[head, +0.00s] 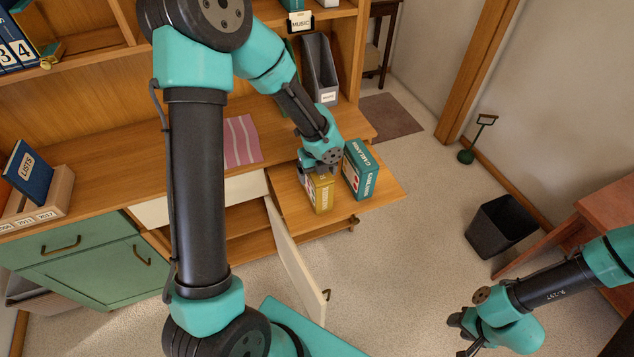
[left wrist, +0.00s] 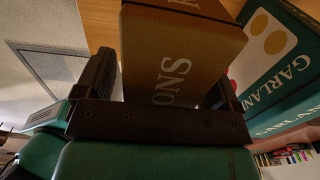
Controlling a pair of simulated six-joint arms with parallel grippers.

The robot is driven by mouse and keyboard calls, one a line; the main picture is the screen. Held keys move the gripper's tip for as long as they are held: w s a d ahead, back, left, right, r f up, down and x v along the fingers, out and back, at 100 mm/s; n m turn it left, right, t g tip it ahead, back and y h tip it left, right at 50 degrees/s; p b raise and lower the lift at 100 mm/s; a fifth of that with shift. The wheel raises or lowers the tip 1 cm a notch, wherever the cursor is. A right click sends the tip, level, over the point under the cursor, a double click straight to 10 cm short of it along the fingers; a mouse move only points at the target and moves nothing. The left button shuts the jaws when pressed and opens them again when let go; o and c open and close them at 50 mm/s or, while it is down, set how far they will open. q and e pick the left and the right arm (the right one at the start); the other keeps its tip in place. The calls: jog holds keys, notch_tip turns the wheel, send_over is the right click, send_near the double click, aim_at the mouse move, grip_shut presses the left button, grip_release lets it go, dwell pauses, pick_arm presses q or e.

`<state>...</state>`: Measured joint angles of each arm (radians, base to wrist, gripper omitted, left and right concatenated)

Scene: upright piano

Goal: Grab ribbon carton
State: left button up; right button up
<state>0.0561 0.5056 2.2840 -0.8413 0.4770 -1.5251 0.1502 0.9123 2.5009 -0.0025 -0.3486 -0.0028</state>
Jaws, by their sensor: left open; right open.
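The mustard ribbon carton (head: 322,195) stands on a wooden pull-out board (head: 383,192), right beside the green garland carton (head: 361,172). My left gripper (head: 318,170) is over the mustard carton, hiding part of its top. In the left wrist view the ribbon carton (left wrist: 180,50) lies between the two open fingers of the left gripper (left wrist: 165,88), with letters "ONS" on its face. Whether a finger touches it I cannot tell. The garland carton (left wrist: 285,75) is close to the right finger there. My right gripper (head: 466,328) is open and empty over the floor at lower right.
A cream cabinet door (head: 292,262) hangs open below the board. A pink striped cloth (head: 241,140) lies on the desk behind, with a grey file holder (head: 320,68) at the back. A black bin (head: 500,226) stands on the floor to the right. The floor between is clear.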

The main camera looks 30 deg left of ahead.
pick_arm(q)
jog(key=shift+c, duration=0.2)
jog(key=c, duration=1.1)
jog(key=shift+c, duration=0.2)
